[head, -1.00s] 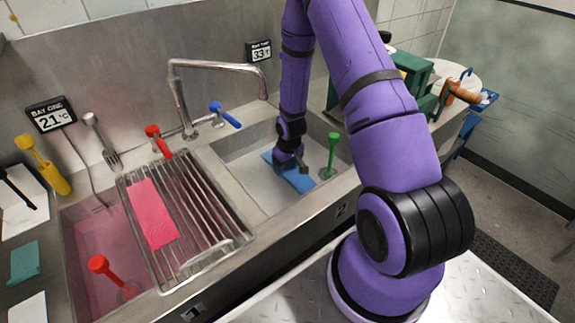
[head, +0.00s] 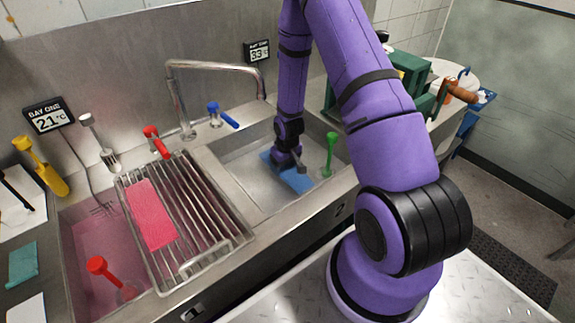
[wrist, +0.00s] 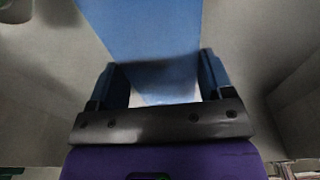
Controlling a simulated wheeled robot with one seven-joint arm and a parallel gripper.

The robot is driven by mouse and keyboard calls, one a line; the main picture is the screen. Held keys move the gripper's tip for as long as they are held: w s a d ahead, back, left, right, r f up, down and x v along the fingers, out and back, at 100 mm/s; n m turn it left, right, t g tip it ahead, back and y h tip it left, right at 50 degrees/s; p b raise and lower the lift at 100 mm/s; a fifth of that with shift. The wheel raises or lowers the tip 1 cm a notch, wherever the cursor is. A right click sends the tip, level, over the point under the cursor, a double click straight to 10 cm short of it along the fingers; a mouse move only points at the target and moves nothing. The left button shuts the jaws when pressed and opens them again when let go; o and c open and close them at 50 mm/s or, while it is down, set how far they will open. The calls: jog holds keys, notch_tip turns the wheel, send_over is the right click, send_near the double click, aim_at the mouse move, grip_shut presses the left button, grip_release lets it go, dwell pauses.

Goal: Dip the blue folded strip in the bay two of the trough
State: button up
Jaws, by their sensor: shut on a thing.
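The blue folded strip (head: 297,181) is inside bay two (head: 237,178) of the trough, the right basin, which holds pale liquid. It lies low in the basin; I cannot tell how much of it is under the surface. My gripper (head: 290,162) reaches down into bay two and is shut on the strip. In the wrist view the strip (wrist: 140,40) runs up from between the two fingers of my gripper (wrist: 163,85). The gripped part is partly hidden by the fingers.
A green plunger-like tool (head: 329,155) stands close right of the strip. A slatted rack (head: 208,205) with a red strip (head: 151,213) covers part of the pink bay one (head: 80,235). A tap (head: 180,90) arches behind. Green equipment (head: 405,68) stands at the right.

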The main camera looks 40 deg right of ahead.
aim_at(290, 167)
jog(key=shift+s+d, duration=0.1)
jog(key=shift+s+d, duration=0.45)
jog(key=shift+w+a, duration=0.1)
jog(key=shift+w+a, duration=0.45)
jog(key=shift+s+d, duration=0.1)
jog(key=shift+s+d, duration=0.5)
jog(key=shift+w+a, duration=0.15)
dwell(1.1)
notch_tip(290, 167, up, 12)
jog(key=shift+f, duration=0.15)
dwell(0.9)
